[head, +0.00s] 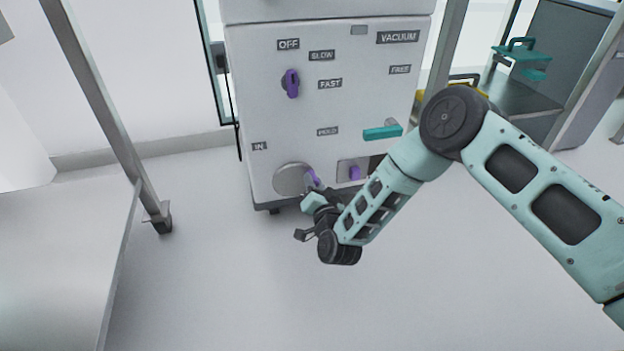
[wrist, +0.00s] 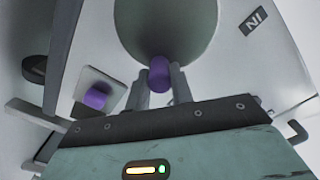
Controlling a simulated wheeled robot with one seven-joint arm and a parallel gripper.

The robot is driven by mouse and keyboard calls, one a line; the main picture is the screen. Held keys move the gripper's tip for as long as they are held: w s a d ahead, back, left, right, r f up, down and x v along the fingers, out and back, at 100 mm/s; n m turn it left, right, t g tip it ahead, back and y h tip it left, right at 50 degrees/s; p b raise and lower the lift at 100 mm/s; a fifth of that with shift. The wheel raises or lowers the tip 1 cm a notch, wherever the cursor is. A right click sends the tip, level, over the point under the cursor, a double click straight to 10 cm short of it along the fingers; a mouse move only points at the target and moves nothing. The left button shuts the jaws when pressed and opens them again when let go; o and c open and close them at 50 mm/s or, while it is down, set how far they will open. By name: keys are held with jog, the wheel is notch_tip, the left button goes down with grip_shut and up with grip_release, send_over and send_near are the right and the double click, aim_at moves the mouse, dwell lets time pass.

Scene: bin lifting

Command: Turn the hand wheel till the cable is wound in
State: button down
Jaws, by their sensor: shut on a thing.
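The hand wheel (head: 291,179) is a grey disc low on the front of the white machine, beside the "IN" label. Its purple crank knob (head: 313,177) sticks out at the wheel's lower right. In the wrist view the wheel (wrist: 165,25) fills the top middle. My gripper (head: 314,188) reaches the knob from the front, and the wrist view shows its two fingers shut on the purple knob (wrist: 160,74). The cable cannot be made out for certain; a thin dark line (head: 236,115) hangs along the machine's left side.
The machine front (head: 262,110) also carries a purple rotary switch (head: 291,83), a teal lever (head: 382,132) and a second purple knob (head: 355,173) right of the wheel. A metal table (head: 60,270) stands at left. The floor in front is clear.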

notch_tip(320, 180, down, 7)
jog(key=a+m+b, duration=0.1)
jog(key=a+m, duration=0.1)
jog(key=m, duration=1.5)
jog(key=shift+s+m+b, duration=0.3)
jog(key=shift+s, duration=0.05)
jog(key=shift+r, duration=0.1)
jog(key=c, duration=1.2)
grip_release()
jog(key=shift+s+d, duration=0.1)
